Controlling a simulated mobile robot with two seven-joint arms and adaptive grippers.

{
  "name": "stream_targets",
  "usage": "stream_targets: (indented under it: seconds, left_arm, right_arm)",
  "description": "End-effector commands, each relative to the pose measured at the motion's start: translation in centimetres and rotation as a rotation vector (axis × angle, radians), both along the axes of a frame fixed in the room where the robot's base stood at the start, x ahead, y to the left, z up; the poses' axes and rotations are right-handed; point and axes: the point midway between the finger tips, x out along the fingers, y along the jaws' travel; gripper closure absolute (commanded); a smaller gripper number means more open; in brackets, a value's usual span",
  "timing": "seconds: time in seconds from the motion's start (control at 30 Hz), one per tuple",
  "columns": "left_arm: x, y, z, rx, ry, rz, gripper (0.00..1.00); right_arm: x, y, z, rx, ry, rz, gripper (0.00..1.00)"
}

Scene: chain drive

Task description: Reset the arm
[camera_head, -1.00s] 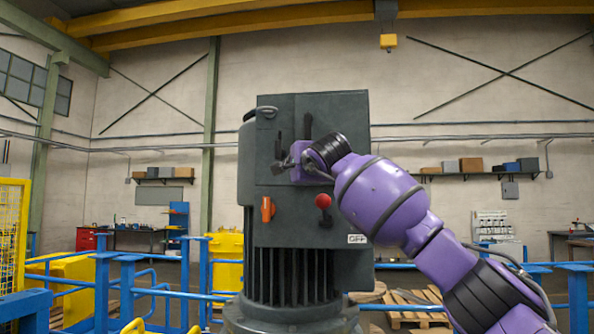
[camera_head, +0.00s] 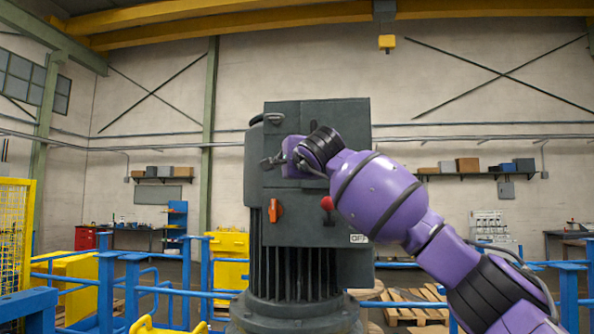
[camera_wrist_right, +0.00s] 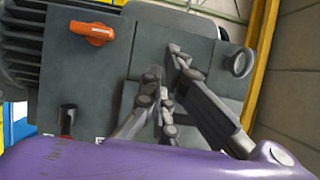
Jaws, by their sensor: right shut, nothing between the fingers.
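My right arm reaches in from the lower right in the head view. Its gripper (camera_head: 270,162) is shut and empty in front of the upper part of a dark grey machine cabinet (camera_head: 350,115). In the right wrist view the gripper's grey fingers (camera_wrist_right: 168,88) come together over the cabinet face; I cannot tell whether they touch it. An orange switch (camera_head: 275,210) is below the gripper and also shows in the wrist view (camera_wrist_right: 86,33). My left gripper is not in view.
A round grey fitting (camera_head: 274,118) sticks out at the cabinet's upper left and shows in the wrist view (camera_wrist_right: 238,62). The cabinet stands on a finned base (camera_head: 295,275). Blue railings (camera_head: 125,290) and a yellow fence (camera_head: 15,235) surround the area. Wooden pallets (camera_head: 410,300) lie behind.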

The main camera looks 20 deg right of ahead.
Motion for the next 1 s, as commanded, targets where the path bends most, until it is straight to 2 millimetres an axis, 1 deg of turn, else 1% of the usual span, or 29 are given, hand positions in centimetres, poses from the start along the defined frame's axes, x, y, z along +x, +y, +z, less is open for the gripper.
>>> stream_targets:
  seconds: [0.03,0.17,0.3,0.47,0.67,0.7,0.77,0.87,0.9,0.93,0.97,1.0]
  left_arm:
    - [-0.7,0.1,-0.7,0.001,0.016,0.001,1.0]
    - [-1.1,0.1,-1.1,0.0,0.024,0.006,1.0]
    - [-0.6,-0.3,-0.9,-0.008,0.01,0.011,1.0]
    - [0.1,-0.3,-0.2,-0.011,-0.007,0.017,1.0]
    - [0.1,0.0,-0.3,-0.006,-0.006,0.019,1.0]
    - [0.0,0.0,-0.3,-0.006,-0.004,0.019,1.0]
    - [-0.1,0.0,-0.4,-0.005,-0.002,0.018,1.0]
    - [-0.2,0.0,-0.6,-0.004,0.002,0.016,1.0]
    - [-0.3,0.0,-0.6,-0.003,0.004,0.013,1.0]
    - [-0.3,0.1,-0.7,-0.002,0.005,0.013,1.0]
    - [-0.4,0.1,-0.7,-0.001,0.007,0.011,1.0]
    - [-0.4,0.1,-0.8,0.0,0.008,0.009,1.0]
  right_arm:
    - [0.4,1.1,-1.3,-0.002,0.015,-0.001,1.0]
    - [-0.4,3.5,-1.4,-0.002,0.017,-0.004,1.0]
    - [-1.1,5.3,-1.3,-0.001,0.016,-0.005,1.0]
    - [-1.5,6.1,-1.0,0.001,0.013,-0.007,1.0]
    - [-1.5,6.2,-0.9,0.016,0.008,-0.004,1.0]
    - [-1.5,6.8,-0.6,0.039,-0.006,0.019,1.0]
    - [-1.6,8.7,-0.5,0.101,-0.009,0.097,1.0]
    - [-3.1,14.0,0.0,0.251,0.004,0.304,1.0]
    - [-4.2,16.7,0.4,0.322,0.017,0.403,1.0]
    - [-5.0,18.8,0.2,0.383,0.037,0.48,1.0]
    - [-5.8,21.0,-0.5,0.451,0.067,0.56,1.0]
    - [-6.7,23.6,-2.0,0.554,0.123,0.661,1.0]
